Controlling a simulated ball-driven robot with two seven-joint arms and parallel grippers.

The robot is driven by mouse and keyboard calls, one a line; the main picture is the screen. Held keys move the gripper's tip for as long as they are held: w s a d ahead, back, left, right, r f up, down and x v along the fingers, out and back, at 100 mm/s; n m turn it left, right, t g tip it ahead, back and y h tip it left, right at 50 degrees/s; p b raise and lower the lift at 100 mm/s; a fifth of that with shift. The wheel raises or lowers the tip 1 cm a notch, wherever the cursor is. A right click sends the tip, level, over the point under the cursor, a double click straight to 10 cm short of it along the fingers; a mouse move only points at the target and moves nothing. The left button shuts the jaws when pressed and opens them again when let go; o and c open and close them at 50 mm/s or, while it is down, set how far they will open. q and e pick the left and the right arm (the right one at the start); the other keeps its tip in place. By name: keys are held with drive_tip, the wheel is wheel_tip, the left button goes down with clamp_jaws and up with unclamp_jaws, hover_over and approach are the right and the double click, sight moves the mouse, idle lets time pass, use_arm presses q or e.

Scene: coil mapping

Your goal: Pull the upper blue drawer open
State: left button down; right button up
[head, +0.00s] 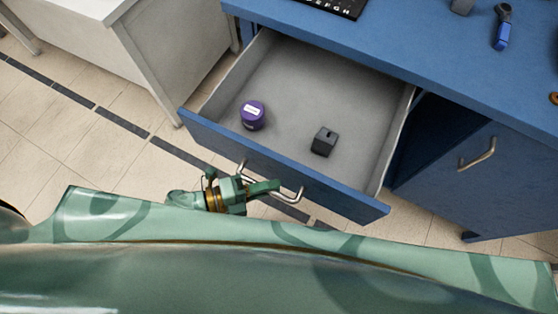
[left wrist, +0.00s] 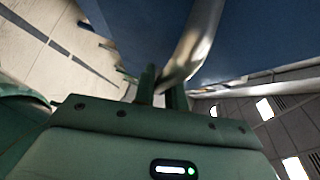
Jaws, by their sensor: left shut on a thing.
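The upper blue drawer (head: 345,190) stands wide open in the head view, and its grey inside shows. Its metal bar handle (head: 291,194) is on the front panel. My left gripper (head: 272,187) is at this handle, shut on it. In the left wrist view, the handle (left wrist: 198,40) runs down between the two fingers of my left gripper (left wrist: 162,88), with the blue drawer front (left wrist: 245,40) behind it. My right gripper is not in view.
A purple round container (head: 252,115) and a small dark box (head: 324,141) are in the drawer. A blue cabinet door (head: 450,170) with its own handle is at right. A keyboard and a blue-handled tool (head: 502,30) lie on the blue worktop (head: 440,55). A white desk (head: 165,50) stands at left.

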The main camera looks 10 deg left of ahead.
use_arm(q)
drive_tip(key=s+a, duration=0.2)
drive_tip(key=s, duration=0.4)
drive_tip(key=shift+s, duration=0.25)
drive_tip(key=shift+a, duration=0.1)
drive_tip(key=c, duration=1.5)
unclamp_jaws()
drive_tip(key=shift+o, duration=0.2)
drive_tip(key=p+v, duration=0.1)
drive_tip(key=v, duration=1.5)
drive_tip(key=shift+p, duration=0.3)
drive_tip(key=shift+s, duration=0.1)
